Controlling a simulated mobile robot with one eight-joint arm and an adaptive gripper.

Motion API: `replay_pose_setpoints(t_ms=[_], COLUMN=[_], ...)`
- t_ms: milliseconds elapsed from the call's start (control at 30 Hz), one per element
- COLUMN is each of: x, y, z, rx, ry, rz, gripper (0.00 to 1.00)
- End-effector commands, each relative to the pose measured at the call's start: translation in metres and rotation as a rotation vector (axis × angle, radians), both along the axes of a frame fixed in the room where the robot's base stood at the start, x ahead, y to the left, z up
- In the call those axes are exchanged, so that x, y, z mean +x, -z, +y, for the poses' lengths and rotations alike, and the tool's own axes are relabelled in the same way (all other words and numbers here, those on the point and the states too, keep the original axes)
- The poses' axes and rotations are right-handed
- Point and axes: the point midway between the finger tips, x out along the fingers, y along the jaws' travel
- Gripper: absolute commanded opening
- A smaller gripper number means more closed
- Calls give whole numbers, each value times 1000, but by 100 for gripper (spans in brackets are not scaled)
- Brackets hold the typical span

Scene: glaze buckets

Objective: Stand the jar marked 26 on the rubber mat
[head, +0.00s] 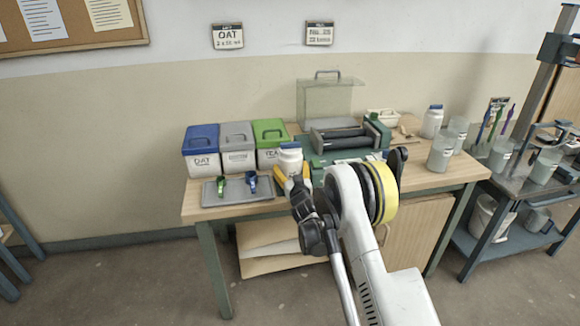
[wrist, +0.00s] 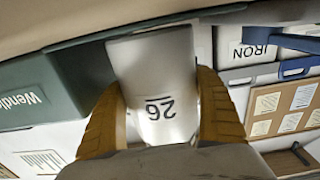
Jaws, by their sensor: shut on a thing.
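A white jar (head: 290,160) with a blue lid is upright in my gripper (head: 293,179), near the front of the wooden workbench. In the wrist view the jar (wrist: 152,68) fills the space between the two yellow fingers of my gripper (wrist: 160,88), and its side reads 26, upside down in the picture. The fingers are shut on its sides. The jar's lower part is hidden by my gripper in the head view, so I cannot tell its height over the bench. I cannot make out the rubber mat with certainty; my arm covers part of the bench front.
Blue (head: 202,150), grey (head: 237,147) and green-lidded (head: 269,143) bins stand behind and left of the jar. A grey tray (head: 215,199) with scoops lies at front left. A green roller machine (head: 375,135) stands to the right. Pale jars (head: 440,153) stand at the bench's right end.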

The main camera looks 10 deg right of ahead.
Motion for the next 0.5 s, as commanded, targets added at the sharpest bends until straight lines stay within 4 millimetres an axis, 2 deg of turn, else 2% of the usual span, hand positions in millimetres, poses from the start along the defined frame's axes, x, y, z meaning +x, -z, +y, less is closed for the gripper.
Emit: replay_pose_setpoints(t_ms=[433,467,500], x=[0,0,0], y=[-1,-1,-1], z=[0,0,0], rx=[0,0,0], ry=[-1,-1,-1], rz=[-2,-2,-2], gripper=[36,80,93])
